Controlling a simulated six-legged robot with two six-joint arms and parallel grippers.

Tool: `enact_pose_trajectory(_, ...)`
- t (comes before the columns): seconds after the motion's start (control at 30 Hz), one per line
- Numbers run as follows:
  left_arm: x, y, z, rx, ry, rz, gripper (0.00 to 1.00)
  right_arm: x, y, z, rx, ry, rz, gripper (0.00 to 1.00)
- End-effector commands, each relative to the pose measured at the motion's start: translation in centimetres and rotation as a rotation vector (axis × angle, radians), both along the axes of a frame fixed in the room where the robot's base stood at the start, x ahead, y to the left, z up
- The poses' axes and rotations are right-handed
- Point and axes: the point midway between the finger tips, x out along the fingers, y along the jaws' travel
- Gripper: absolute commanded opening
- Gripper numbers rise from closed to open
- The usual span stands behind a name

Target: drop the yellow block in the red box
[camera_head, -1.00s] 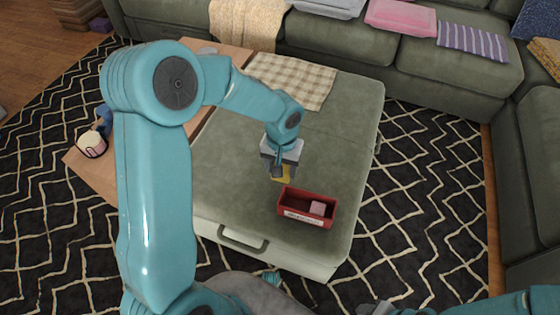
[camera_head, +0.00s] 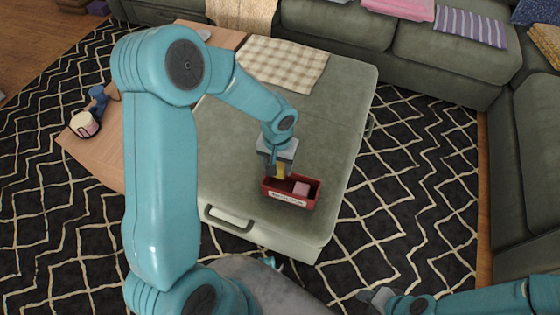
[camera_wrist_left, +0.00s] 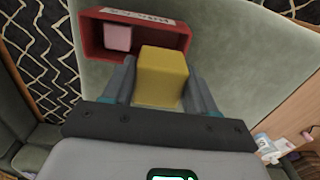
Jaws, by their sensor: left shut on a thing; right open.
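The yellow block (camera_wrist_left: 161,78) is between the fingers of my left gripper (camera_head: 279,170), which is shut on it. In the head view the yellow block (camera_head: 281,171) shows at the left part of the red box (camera_head: 305,203), at its far rim. The red box stands on the green ottoman and holds a pink block (camera_head: 301,188). In the left wrist view the red box (camera_wrist_left: 185,42) is just beyond the yellow block, with the pink block (camera_wrist_left: 118,37) at its left. My right gripper (camera_head: 376,298) is open and empty at the bottom, away from the box.
The green ottoman (camera_head: 320,120) has a checkered cloth (camera_head: 285,62) at its far end. A green sofa (camera_head: 445,65) stands behind. The ottoman top around the box is clear.

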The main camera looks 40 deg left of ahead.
Motion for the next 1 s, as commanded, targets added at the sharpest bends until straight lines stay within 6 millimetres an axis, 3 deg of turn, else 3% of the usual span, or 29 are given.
enact_pose_trajectory(0.5, 0.1, -0.3, -3.7, 0.000, 0.000, 0.000, 0.26, 0.0, 0.0, -2.6, 0.000, 0.000, 0.000, 0.43)
enact_pose_trajectory(1.0, 0.1, -0.4, -6.2, 0.000, 0.000, -0.001, 0.26, 0.0, 0.0, -5.5, 0.000, 0.000, 0.000, 0.43)
